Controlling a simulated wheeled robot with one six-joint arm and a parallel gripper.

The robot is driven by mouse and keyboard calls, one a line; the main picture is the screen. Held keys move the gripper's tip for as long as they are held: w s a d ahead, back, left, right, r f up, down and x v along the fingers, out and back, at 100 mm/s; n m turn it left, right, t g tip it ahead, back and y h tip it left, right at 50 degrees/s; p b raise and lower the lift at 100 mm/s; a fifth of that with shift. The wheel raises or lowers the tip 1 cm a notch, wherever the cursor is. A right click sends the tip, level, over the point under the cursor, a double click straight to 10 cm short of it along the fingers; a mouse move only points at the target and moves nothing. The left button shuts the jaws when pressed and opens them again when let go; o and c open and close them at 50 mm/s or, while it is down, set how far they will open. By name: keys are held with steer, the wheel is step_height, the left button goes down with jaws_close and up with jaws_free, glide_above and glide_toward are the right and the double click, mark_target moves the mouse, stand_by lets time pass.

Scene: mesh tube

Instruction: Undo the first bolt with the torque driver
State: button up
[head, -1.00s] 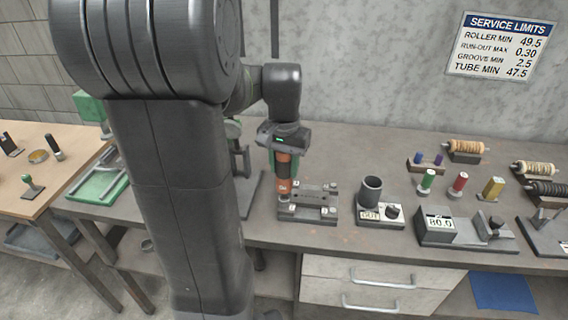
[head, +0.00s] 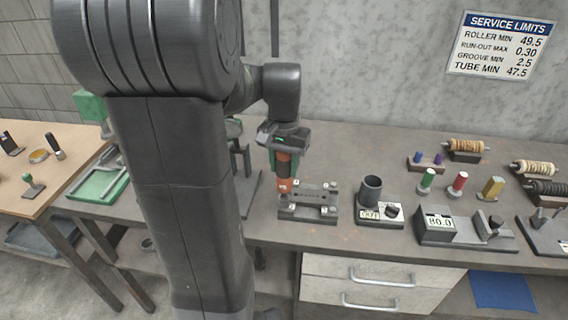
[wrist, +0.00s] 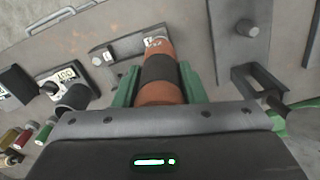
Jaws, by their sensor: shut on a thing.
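My gripper (head: 284,151) has green fingers and is shut on the orange torque driver (head: 284,172), which has a dark band. The driver stands about upright, its lower end at the left part of the grey bolted block (head: 312,203). In the wrist view the driver (wrist: 158,68) lies between the two green fingers, with the block (wrist: 127,48) behind it. Small pale numbered tags show at the block's corners. The bolt under the driver is hidden, and I cannot tell whether the tip is seated on it.
Right of the block stands a dark cup on an OUT base (head: 378,212), then a gauge reading 80.0 (head: 439,226). Green, red and yellow pieces (head: 459,183) and rollers (head: 466,147) stand further right. A dark stand (head: 246,190) is close on the left.

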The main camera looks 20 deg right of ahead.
steer(key=shift+f+b, duration=0.3)
steer(key=shift+f, duration=0.2)
stand_by(0.4)
steer(key=shift+s+a, duration=0.1)
stand_by(0.5)
steer(key=shift+f+p, duration=0.1)
steer(key=shift+p, duration=0.2)
steer(key=shift+c, duration=1)
